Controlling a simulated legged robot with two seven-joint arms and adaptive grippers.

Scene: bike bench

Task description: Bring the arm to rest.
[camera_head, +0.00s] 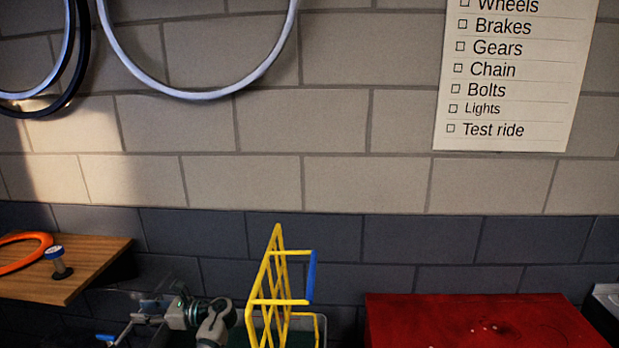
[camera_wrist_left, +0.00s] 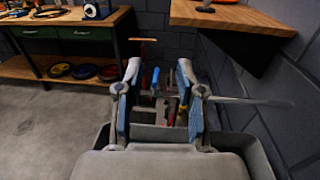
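My left gripper (camera_wrist_left: 158,78) is open in the left wrist view. Its two fingers with blue pads stand apart, and I see nothing held between them. Beyond the fingers, lower down, is a dark bin (camera_wrist_left: 262,150) with tools in it, among them a blue-handled one (camera_wrist_left: 155,78). In the head view my left gripper (camera_head: 127,318) is low at the left, below the wooden shelf (camera_head: 95,262) and left of a yellow wire frame (camera_head: 278,300) with a blue bar. It is small and partly cut off there. My right gripper is not in view.
On the shelf are an orange ring (camera_head: 25,252) and a small blue-capped item (camera_head: 60,262). A red surface (camera_head: 470,320) is at lower right. Wheels (camera_head: 200,92) and a checklist (camera_head: 510,75) hang on the wall. The wrist view shows a workbench (camera_wrist_left: 70,72) at left.

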